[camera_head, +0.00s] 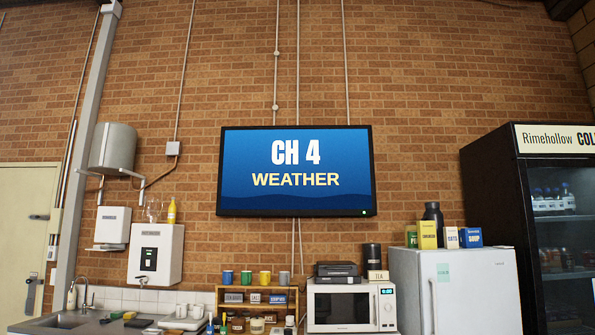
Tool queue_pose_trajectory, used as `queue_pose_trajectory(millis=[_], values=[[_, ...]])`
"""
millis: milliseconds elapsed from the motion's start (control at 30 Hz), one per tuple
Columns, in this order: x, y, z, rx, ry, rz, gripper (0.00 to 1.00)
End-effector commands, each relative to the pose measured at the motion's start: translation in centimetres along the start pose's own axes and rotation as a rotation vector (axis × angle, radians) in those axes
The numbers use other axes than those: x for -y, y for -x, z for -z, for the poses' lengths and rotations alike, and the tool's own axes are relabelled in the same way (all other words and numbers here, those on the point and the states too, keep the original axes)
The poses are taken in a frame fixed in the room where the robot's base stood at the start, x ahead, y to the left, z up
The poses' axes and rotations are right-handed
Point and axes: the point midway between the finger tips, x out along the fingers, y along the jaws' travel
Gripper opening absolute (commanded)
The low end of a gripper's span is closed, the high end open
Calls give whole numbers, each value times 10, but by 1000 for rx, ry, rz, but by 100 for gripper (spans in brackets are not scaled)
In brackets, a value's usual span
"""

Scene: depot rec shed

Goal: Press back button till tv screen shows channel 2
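The TV screen (296,171) hangs on the brick wall in the upper middle of the head view. It is on, with a blue picture reading "CH 4 WEATHER" and a small green light at its lower right corner. No back button or remote control can be made out in this view. My gripper is not in view.
Below the TV stand a white microwave (342,306) and a small rack (257,298) with several mugs on top. A white fridge (470,290) and a dark drinks cooler (535,220) stand at right. A sink counter (100,322) is at lower left.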

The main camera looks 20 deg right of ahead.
Motion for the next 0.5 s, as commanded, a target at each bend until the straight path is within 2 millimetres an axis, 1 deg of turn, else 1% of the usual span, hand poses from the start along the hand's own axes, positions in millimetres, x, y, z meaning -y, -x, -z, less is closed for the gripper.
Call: queue_pose_trajectory(millis=[300, 333, 500], values=[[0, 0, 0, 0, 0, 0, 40], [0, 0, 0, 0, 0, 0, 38], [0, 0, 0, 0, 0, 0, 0]])
